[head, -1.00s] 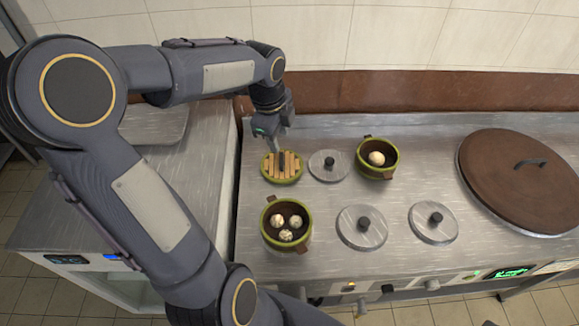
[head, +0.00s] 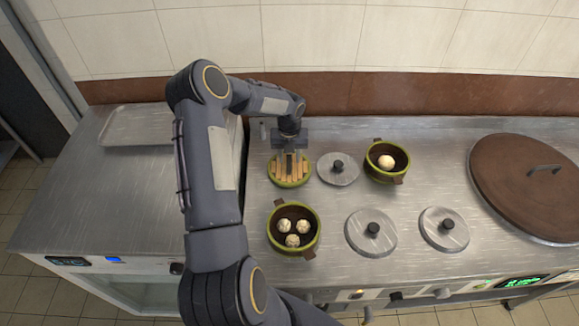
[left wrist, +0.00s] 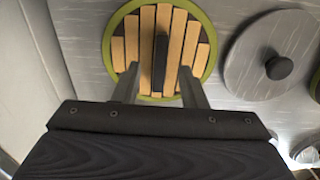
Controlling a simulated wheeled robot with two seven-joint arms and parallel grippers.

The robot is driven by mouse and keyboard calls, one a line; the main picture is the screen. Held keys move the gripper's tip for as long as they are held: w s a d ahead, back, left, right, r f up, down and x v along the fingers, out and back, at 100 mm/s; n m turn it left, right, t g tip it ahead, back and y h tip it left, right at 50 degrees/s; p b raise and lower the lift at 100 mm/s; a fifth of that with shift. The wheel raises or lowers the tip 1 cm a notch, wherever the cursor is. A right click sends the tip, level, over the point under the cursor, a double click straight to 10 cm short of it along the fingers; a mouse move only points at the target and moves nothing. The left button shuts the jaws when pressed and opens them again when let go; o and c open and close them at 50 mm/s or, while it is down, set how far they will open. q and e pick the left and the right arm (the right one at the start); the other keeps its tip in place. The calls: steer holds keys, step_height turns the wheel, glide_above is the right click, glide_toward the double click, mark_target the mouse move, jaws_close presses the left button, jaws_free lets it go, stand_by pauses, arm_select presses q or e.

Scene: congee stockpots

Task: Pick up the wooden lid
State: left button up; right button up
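The wooden lid (head: 277,173) is round, with light wooden slats, a green rim and a dark bar handle. It lies flat on the steel counter at the back left. In the left wrist view the lid (left wrist: 174,48) is at top centre, its handle upright in the picture. My left gripper (head: 290,158) is over the lid, pointing down. In the left wrist view its two fingers (left wrist: 158,80) are spread apart, one on each side of the handle's near end, with nothing between them. How high the fingertips are above the lid is hard to tell. My right gripper is not in view.
A green pot with several pale balls (head: 293,228) stands in front of the lid. Grey metal lids (head: 338,169) lie to the right, beside another green pot (head: 386,162). A large brown lid (head: 528,188) is far right. The left counter (head: 90,205) is mostly clear.

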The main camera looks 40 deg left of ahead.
arm_select(q)
step_height(320, 180, down, 2)
steer(key=shift+f, duration=0.15)
jaws_close()
stand_by(0.4)
